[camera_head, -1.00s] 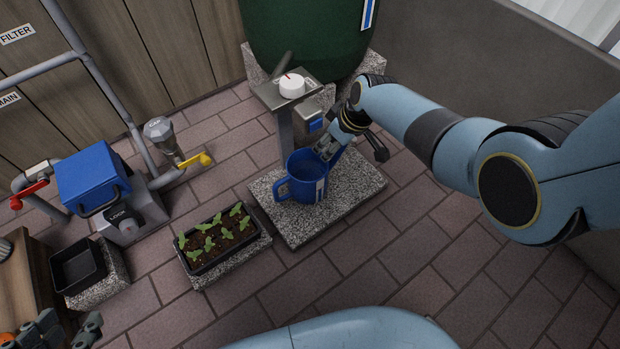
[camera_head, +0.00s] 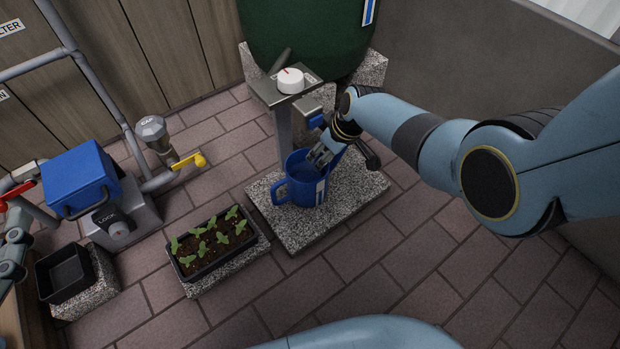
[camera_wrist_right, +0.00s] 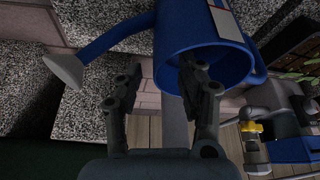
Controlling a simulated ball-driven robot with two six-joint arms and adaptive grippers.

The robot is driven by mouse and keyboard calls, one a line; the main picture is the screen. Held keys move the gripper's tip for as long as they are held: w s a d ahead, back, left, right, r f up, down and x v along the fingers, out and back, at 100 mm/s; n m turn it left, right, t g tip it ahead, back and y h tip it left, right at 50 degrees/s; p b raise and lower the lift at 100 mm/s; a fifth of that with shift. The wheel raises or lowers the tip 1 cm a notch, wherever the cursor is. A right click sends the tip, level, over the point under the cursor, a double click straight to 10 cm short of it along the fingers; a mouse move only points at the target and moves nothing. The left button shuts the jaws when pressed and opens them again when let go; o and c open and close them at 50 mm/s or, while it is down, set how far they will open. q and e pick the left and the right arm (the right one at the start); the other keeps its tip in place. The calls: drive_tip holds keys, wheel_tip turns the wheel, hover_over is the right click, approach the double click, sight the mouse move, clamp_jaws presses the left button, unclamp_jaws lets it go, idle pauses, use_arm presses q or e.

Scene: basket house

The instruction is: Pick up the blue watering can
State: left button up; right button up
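The blue watering can (camera_head: 303,190) stands upright on a speckled stone slab (camera_head: 345,205), below a metal post with a dial. It has a white-and-blue label, and its handle is on the left. My right gripper (camera_head: 324,153) is at the can's top right rim. In the right wrist view, my gripper (camera_wrist_right: 160,78) is open, one finger inside the can's (camera_wrist_right: 200,30) mouth and the other outside its wall. The white spout head shows there at left. Contact cannot be told. Part of my left arm shows at the left edge; its gripper's state is unclear.
A metal post with a white dial (camera_head: 290,80) rises close behind the can. A green barrel (camera_head: 305,35) stands behind it. A seedling planter (camera_head: 212,243) is left of the slab. A blue box (camera_head: 78,180), pipes and a black tray (camera_head: 66,273) are further left. The right floor is clear.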

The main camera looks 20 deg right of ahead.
sight(313, 164)
drive_tip(key=shift+b+x, duration=0.75)
drive_tip(key=shift+x, duration=0.35)
drive_tip(key=shift+b+x, duration=0.65)
drive_tip(key=shift+x, duration=0.15)
use_arm(q)
wheel_tip(313, 164, up, 18)
drive_tip(key=w+d+m+t+h, duration=0.1)
drive_tip(key=m+t+h, duration=0.3)
drive_tip(key=t, duration=0.4)
drive_tip(key=shift+d+r+h, duration=0.15)
drive_tip(key=shift+d+h, duration=0.45)
drive_tip(key=shift+h, duration=0.3)
use_arm(e)
drive_tip(key=shift+c, duration=0.4)
use_arm(q)
drive_tip(key=shift+w, duration=0.1)
use_arm(e)
clamp_jaws()
drive_tip(key=shift+w, duration=0.1)
